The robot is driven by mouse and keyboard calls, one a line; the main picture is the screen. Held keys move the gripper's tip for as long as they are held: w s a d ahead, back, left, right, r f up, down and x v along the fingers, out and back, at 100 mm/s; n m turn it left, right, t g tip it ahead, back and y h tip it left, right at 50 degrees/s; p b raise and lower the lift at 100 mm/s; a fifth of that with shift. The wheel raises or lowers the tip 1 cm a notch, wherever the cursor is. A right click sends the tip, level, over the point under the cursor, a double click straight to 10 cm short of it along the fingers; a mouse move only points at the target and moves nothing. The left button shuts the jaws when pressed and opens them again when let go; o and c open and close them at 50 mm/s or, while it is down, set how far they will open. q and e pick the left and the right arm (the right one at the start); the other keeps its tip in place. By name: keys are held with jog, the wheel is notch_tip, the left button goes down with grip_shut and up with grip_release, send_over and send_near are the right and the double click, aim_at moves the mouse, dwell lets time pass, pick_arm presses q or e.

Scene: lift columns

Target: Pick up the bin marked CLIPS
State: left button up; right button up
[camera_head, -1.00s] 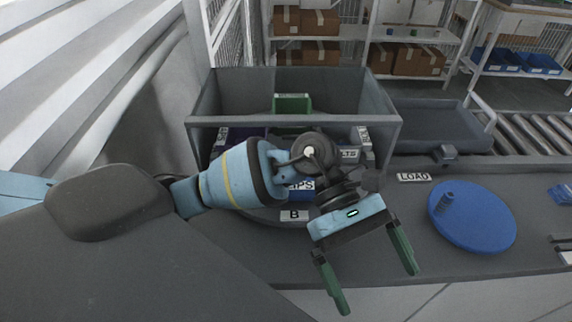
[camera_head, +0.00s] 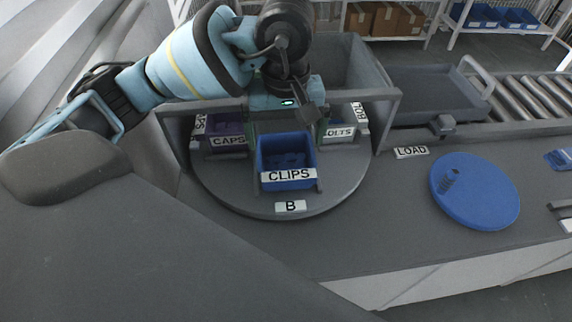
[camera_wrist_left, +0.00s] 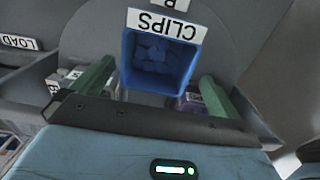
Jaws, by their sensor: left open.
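The blue bin marked CLIPS (camera_head: 287,177) sits upright at the front of the round grey turntable (camera_head: 225,193), just behind the label B. It holds small blue pieces. My left gripper (camera_head: 287,138) is over the rear of the bin, open, with its green fingers pointing down at the bin's left and right sides. In the left wrist view the bin (camera_wrist_left: 158,62) lies between the two spread fingers (camera_wrist_left: 155,80). I cannot tell whether either finger touches it. My right gripper is not in view.
A purple bin marked CAPS (camera_head: 228,141) stands close on the left, and a bin ending in OLTS (camera_head: 340,132) close on the right. A grey frame crosses behind. A blue disc (camera_head: 475,190) lies at the right, near the LOAD label (camera_head: 411,152). The counter between is clear.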

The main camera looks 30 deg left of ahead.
aim_at(286, 156)
pick_arm(q)
jog(key=shift+w+f+p, duration=0.1)
jog(key=shift+f+p, duration=0.25)
jog(key=shift+f, duration=3)
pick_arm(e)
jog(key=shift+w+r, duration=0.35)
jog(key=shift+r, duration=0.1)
pick_arm(q)
jog(key=shift+c, duration=0.4)
jog(key=c, duration=0.6)
jog(key=shift+c, duration=0.2)
jog(key=shift+r, duration=0.1)
